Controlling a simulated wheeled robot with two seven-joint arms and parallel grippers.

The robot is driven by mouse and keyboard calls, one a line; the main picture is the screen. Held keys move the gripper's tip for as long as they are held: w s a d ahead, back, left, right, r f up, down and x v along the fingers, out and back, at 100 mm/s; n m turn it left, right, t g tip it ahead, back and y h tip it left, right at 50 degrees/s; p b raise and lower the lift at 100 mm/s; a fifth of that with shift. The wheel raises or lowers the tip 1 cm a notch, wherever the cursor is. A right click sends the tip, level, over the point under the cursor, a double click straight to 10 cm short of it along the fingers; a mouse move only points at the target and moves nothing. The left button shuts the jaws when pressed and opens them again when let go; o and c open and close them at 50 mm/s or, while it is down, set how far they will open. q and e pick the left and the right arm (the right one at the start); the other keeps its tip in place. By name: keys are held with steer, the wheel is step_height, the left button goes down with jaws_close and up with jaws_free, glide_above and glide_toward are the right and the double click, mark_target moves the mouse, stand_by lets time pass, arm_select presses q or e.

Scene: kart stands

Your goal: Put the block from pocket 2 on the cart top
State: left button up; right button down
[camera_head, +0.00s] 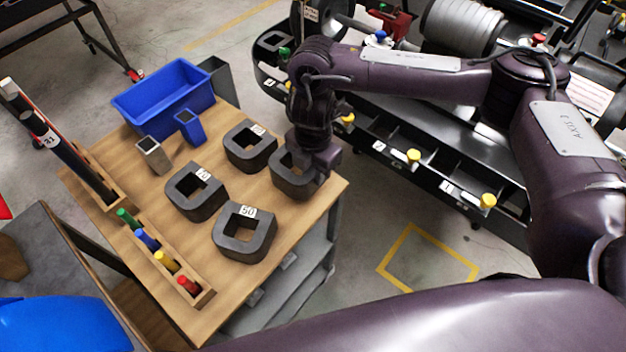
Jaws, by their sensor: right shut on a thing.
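My right gripper (318,168) is shut on a dark grey block (287,182) with a square opening. The block is at the right edge of the wooden cart top (190,238), low over it or touching it; I cannot tell which. The gripper hides part of the block. Similar dark blocks are on the cart top: one at the back (249,150), one in the middle (194,192) and one marked 50 (243,236) in front. Pocket 2 (376,146) is in the black stand to the right, with dark, partly shaded compartments. My left gripper is not in view.
A blue bin (165,98), a small blue cup (188,127) and a grey cup (153,155) stand at the back of the cart. A wooden rack (172,282) with coloured pegs lines its left side. A floor gap separates cart and stand.

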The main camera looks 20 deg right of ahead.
step_height(320, 180, down, 3)
steer(key=shift+f+b, duration=0.15)
steer(key=shift+b, duration=0.2)
steer(key=shift+f, duration=0.3)
steer(key=shift+f, duration=0.2)
steer(key=c, duration=1.2)
jaws_free()
